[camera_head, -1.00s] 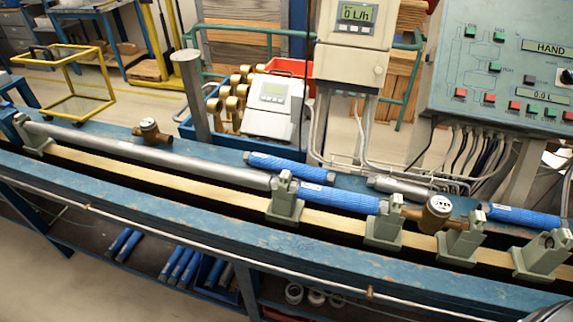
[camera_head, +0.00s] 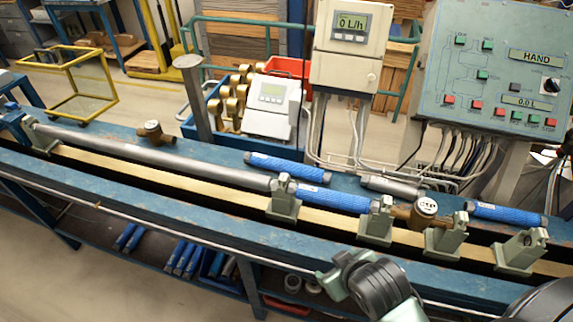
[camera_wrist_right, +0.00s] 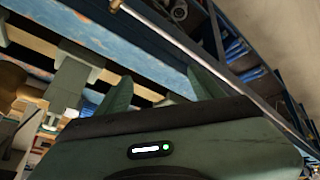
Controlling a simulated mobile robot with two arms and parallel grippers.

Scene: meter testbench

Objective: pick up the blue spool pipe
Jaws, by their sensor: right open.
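Several blue spool pipes are in the head view. One (camera_head: 287,167) lies on the bench's back ledge. Another (camera_head: 335,199) sits in line between two grey-green supports, joined to the long grey pipe. A third (camera_head: 507,215) lies at the right on the back ledge. My right gripper (camera_head: 334,272) is at the front edge of the bench, in front of and apart from these pipes. In the right wrist view its two fingers (camera_wrist_right: 162,85) stand apart with nothing between them. My left gripper is not in view.
A brass meter (camera_head: 424,212) sits among grey-green supports (camera_head: 375,225) right of the middle pipe. A brass fitting (camera_head: 152,132) and a short grey pipe (camera_head: 390,186) lie on the back ledge. Shorter blue pipes (camera_head: 180,258) lie on the shelf below. A control panel (camera_head: 490,75) stands behind.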

